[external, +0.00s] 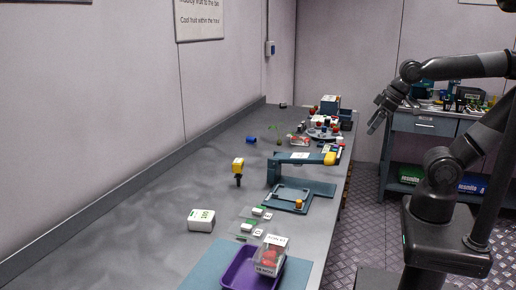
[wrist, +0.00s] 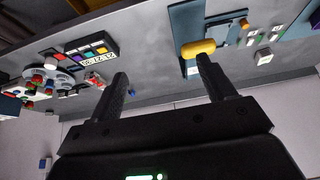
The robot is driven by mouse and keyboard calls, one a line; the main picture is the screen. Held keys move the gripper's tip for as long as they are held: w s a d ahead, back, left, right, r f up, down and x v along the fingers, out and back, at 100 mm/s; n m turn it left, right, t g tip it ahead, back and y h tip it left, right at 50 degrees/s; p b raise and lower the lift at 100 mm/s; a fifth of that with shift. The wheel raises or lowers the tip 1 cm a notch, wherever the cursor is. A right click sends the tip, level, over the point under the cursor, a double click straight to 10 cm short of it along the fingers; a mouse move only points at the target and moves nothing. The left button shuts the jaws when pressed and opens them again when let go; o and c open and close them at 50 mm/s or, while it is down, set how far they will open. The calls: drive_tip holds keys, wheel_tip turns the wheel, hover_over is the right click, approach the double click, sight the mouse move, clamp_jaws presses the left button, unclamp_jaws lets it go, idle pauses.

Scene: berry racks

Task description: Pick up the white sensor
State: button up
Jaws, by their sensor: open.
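A white box with dark lettering (external: 201,220) sits on the grey bench, left of the small green and white pieces; it is the likeliest white sensor, but its lettering is too small to read surely. A small white block (wrist: 262,56) shows at the upper right of the wrist view; I cannot tell if it is the same box. My gripper (external: 376,121) is raised at the right, beyond the bench's right edge and well apart from the white box. In the wrist view my gripper (wrist: 162,66) has its two fingers spread, with nothing between them.
The bench (external: 130,215) has bare room at left. A teal press with a yellow end (external: 330,158), a yellow-topped device (external: 238,166) and a round rack (external: 323,132) stand farther back.

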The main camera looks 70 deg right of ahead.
drive_tip(key=w+a+r, duration=0.2)
drive_tip(key=w+a, duration=0.1)
drive_tip(key=w, duration=0.3)
drive_tip(key=w+a+r, duration=0.2)
drive_tip(key=w, duration=0.5)
drive_tip(key=n+g+y, duration=0.1)
drive_tip(key=n, duration=0.2)
hover_over(202, 215)
drive_tip(key=s, duration=0.4)
wheel_tip(202, 215, down, 16)
drive_tip(key=x, duration=0.4)
drive_tip(key=shift+d+f, duration=0.2)
drive_tip(key=shift+d, duration=0.15)
drive_tip(key=shift+w+x, duration=0.25)
drive_tip(key=shift+x, duration=2.45)
drive_tip(key=shift+r, duration=0.1)
